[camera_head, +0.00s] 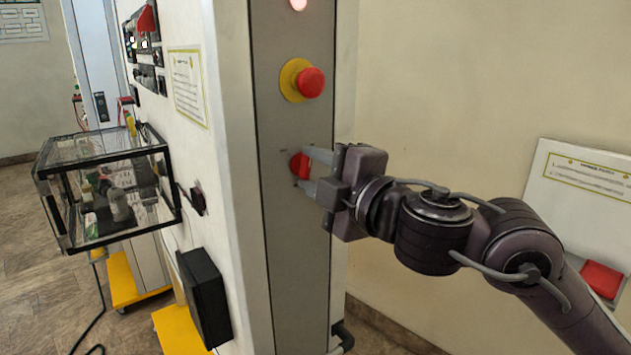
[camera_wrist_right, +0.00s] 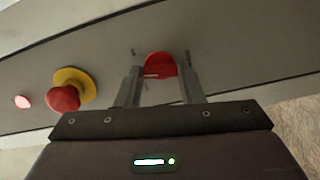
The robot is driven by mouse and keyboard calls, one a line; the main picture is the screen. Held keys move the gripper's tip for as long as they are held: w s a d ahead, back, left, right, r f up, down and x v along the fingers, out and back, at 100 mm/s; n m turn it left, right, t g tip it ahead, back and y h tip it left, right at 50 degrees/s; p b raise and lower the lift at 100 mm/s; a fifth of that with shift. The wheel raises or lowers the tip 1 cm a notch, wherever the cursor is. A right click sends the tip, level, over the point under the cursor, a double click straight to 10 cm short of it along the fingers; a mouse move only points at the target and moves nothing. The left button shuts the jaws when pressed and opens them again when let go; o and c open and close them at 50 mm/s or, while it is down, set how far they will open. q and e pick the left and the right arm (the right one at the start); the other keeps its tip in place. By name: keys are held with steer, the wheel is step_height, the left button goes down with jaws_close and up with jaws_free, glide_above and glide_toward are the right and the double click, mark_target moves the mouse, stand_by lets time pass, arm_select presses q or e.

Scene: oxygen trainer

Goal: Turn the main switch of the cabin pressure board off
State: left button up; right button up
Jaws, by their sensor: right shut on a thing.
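The main switch (camera_head: 299,165) is a red rotary knob on the narrow grey side panel of the board (camera_head: 290,245), below a red mushroom button. My right gripper (camera_head: 309,170) reaches in from the right with its fingers at the knob, and is shut on it. In the right wrist view the red knob (camera_wrist_right: 158,65) shows between the two fingertips (camera_wrist_right: 160,75), with a pale mark on its face. The fingers partly hide the knob in the head view. My left gripper is not in view.
A red mushroom button (camera_head: 311,82) on a yellow collar sits above the knob, with a lit red lamp (camera_head: 298,4) higher up. A clear box with a black frame (camera_head: 62,170) juts out at left. A white panel with a red part (camera_head: 603,279) stands at right.

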steer(key=n+b, duration=0.1)
steer(key=n, duration=0.1)
steer(key=n+b, duration=0.2)
steer(key=n, duration=0.1)
steer(key=shift+f+n, duration=0.2)
steer(key=shift+n, duration=0.1)
steer(key=n+b, duration=0.2)
steer(key=n, duration=0.1)
steer(key=shift+b, duration=0.4)
steer(key=shift+r+n+b, duration=0.1)
steer(key=shift+n+b, duration=0.55)
steer(key=shift+n, duration=0.55)
steer(key=o, duration=1)
steer(key=shift+r, duration=0.1)
steer(key=b+v, duration=0.2)
steer(key=v, duration=0.6)
